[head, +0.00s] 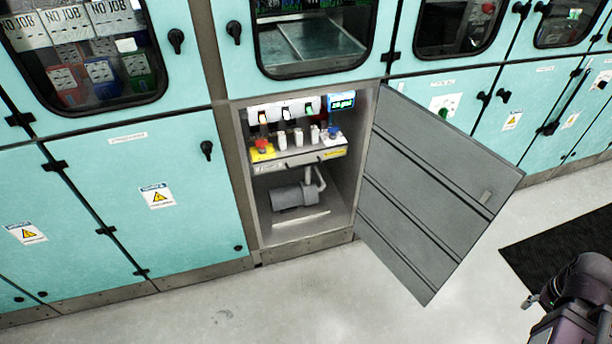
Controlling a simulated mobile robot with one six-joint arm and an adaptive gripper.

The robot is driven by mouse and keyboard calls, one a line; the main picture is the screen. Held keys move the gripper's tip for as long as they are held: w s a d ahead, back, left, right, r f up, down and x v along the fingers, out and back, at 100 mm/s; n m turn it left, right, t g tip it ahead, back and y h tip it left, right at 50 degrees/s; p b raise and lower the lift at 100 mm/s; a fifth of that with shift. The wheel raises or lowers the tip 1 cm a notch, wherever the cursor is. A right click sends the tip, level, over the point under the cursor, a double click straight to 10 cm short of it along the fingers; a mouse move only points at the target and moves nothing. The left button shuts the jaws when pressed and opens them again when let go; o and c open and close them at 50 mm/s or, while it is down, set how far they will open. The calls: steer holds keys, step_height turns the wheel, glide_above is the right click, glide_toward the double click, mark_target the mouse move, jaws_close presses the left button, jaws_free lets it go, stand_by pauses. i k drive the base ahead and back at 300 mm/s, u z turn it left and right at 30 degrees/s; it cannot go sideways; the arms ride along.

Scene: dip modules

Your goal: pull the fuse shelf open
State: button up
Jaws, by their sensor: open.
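The fuse shelf (298,160) sits inside an open cabinet in the middle of the head view. It is a grey shelf with a yellow label on its front edge. Several white upright fuse-like parts (298,138) stand on it, with a red knob on a yellow base (262,147) at the left and a blue knob (333,132) at the right. The shelf front appears to lie within the cabinet frame. A dark part of my arm shows at the bottom right, well away from the shelf. I cannot make out gripper fingers there.
The grey cabinet door (428,185) stands swung open to the right, jutting over the floor. A grey motor-like unit (295,196) sits below the shelf. Closed teal cabinets (130,200) line both sides. The pale floor (300,300) in front is clear; a dark mat (565,250) lies right.

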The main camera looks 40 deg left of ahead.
mark_target(270, 159)
steer(key=z, duration=0.1)
steer(key=k, duration=0.85)
steer(key=u, duration=1.5)
steer(key=i, duration=1)
steer(key=u, duration=0.05)
